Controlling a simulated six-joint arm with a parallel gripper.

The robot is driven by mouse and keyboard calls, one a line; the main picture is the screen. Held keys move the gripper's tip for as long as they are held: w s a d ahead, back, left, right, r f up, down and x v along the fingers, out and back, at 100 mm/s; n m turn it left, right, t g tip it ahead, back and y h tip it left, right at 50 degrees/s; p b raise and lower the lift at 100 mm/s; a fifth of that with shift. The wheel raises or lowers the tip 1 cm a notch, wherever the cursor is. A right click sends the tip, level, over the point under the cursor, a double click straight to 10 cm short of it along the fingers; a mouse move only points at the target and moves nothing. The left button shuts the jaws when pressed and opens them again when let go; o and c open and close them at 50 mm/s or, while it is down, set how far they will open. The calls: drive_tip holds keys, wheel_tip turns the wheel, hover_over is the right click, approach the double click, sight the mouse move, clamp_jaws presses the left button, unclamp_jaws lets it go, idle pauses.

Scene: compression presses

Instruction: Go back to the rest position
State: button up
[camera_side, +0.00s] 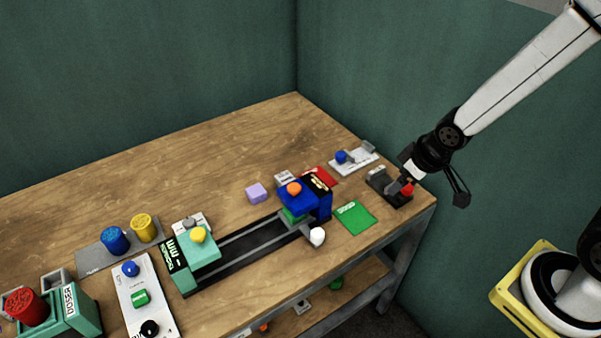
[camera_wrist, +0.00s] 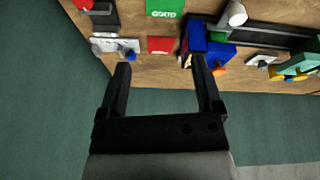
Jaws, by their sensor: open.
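My gripper (camera_side: 458,185) is at the right of the side view, raised and just off the table's right end. In the wrist view my gripper (camera_wrist: 162,80) has its two fingers spread wide with nothing between them. It touches none of the things on the wooden table (camera_side: 220,145). The rest position itself is not marked in either view.
Nearest are a small dark device with a red knob (camera_side: 406,188), a white plate with a blue knob (camera_side: 341,156), red and green pads (camera_side: 354,217), and a blue press block (camera_side: 300,202). A teal press block (camera_side: 195,257) stands further left. Green walls enclose the table.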

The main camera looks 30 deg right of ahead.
drive_tip(key=shift+s+d+r+m+g, duration=0.1)
drive_tip(key=shift+s+r+m+g, duration=0.2)
drive_tip(key=shift+s+r, duration=0.35)
drive_tip(key=shift+s+d+r+m+g, duration=0.1)
drive_tip(key=shift+s+r+m+g, duration=0.25)
drive_tip(key=shift+s, duration=0.55)
drive_tip(key=shift+s+r+m+g, duration=0.15)
drive_tip(key=shift+s+r+m, duration=0.35)
drive_tip(key=shift+s, duration=0.3)
